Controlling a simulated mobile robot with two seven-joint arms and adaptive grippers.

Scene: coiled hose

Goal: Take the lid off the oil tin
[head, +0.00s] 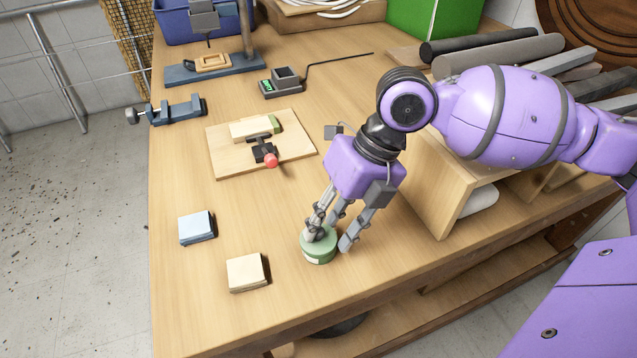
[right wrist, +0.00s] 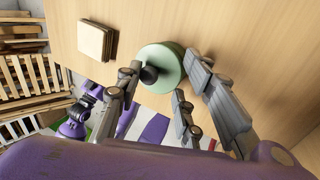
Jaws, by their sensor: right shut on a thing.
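The oil tin (head: 319,255) is a low, round, pale green tin near the front of the wooden table. Its green lid (right wrist: 172,60) has a dark round knob (right wrist: 149,74) on top. My right gripper (head: 329,238) reaches down onto the tin from above and is shut on the lid. The fingers hide part of the lid's edge, and I cannot tell whether the lid is clear of the tin. My left gripper is not in view.
A cream block (head: 246,272) and a pale blue block (head: 196,228) lie left of the tin. A board (head: 225,162) with a red-tipped tool lies behind them. A wooden rack (head: 455,190) with bars stands to the right. The table's front edge is close to the tin.

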